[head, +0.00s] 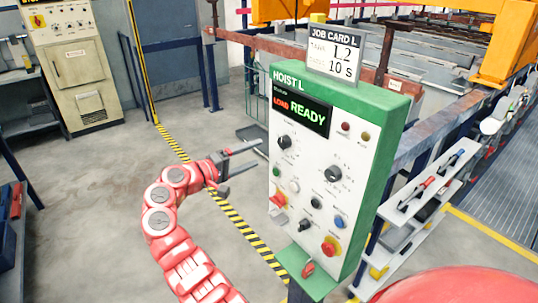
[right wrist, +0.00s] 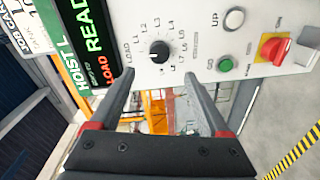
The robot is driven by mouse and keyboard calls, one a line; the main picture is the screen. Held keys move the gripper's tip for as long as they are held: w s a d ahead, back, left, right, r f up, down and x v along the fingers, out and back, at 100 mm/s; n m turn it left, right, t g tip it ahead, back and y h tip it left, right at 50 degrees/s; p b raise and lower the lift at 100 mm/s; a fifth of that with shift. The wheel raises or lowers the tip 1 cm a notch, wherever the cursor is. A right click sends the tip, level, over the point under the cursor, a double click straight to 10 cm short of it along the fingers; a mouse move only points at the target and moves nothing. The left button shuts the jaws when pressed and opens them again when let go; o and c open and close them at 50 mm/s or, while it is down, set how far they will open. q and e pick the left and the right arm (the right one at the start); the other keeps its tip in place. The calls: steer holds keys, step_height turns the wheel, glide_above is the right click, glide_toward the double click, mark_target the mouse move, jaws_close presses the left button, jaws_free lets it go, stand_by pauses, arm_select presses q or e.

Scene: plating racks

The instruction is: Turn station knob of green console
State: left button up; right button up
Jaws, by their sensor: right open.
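The green console (head: 385,140) has a white face with a display reading "LOAD READY" (head: 302,113). The station knob (head: 284,142) is black and round, at the upper left of the face. In the right wrist view the knob (right wrist: 159,52) sits in a ring of labels, LOAD and several L numbers. Its exact pointing is hard to tell. My right gripper (head: 259,154) is open and empty, left of the console face. Its fingertips (right wrist: 157,75) lie either side of the knob's line in the wrist view, apparently short of it. My left gripper is not in view.
Below the knob are a green button (right wrist: 226,64), a white button (right wrist: 234,18) and a red switch (right wrist: 274,47). Other knobs fill the face's right side. A job card (head: 335,54) reading L2, 10 s stands on top. A shelf (head: 418,205) is at the right; floor at left is clear.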

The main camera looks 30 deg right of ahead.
steer(key=a+b, duration=0.2)
steer(key=a, duration=0.6)
steer(key=shift+s+r, duration=0.25)
steer(key=shift+s, duration=0.2)
